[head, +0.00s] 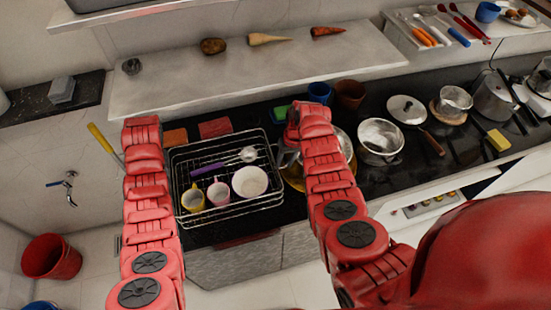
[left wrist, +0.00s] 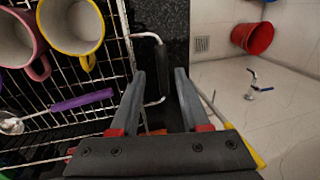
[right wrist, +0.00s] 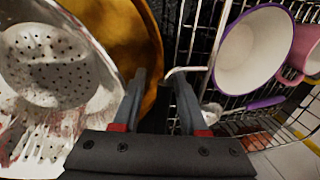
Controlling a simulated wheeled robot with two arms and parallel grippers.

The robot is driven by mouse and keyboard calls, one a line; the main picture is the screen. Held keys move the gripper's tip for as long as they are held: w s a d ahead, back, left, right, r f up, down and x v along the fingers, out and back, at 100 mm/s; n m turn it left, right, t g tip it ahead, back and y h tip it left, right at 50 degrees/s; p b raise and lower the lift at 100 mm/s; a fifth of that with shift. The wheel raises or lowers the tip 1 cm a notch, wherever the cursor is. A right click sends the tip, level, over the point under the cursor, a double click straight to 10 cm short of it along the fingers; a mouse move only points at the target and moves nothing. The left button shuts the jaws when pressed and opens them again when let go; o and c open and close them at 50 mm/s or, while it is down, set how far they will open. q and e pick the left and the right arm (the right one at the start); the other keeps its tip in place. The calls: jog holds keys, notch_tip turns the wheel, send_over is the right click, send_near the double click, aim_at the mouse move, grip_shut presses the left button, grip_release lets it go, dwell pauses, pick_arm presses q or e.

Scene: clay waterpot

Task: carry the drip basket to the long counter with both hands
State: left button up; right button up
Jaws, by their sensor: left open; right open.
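The drip basket (head: 178,178) is a wire rack on the black worktop. It holds a yellow mug (head: 193,201), a pink mug (head: 218,193), a white bowl (head: 250,182) and a purple-handled utensil (head: 208,169). My left gripper (left wrist: 160,72) is open at one end of the basket, with a wire handle (left wrist: 163,62) between its fingers; the red arm hides this gripper in the head view. My right gripper (right wrist: 161,73) is open at the opposite end, with the other handle (right wrist: 188,69) reaching between its fingers. I cannot tell whether either finger touches wire.
A steel colander (right wrist: 55,70), a gold-coloured pan (right wrist: 120,30) and pots crowd the basket's right side. Red blocks (head: 215,128) lie behind it.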

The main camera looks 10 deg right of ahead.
pick_arm(q)
jog(key=r, duration=0.2)
jog(key=d+r, duration=0.1)
jog(key=r, duration=0.1)
jog(key=shift+r, duration=0.4)
pick_arm(e)
notch_tip(320, 180, up, 12)
jog(key=d, duration=0.2)
jog(key=shift+d+f, duration=0.15)
jog(key=shift+d, duration=0.05)
pick_arm(q)
jog(key=shift+w, duration=0.1)
pick_arm(e)
jog(key=shift+w, duration=0.15)
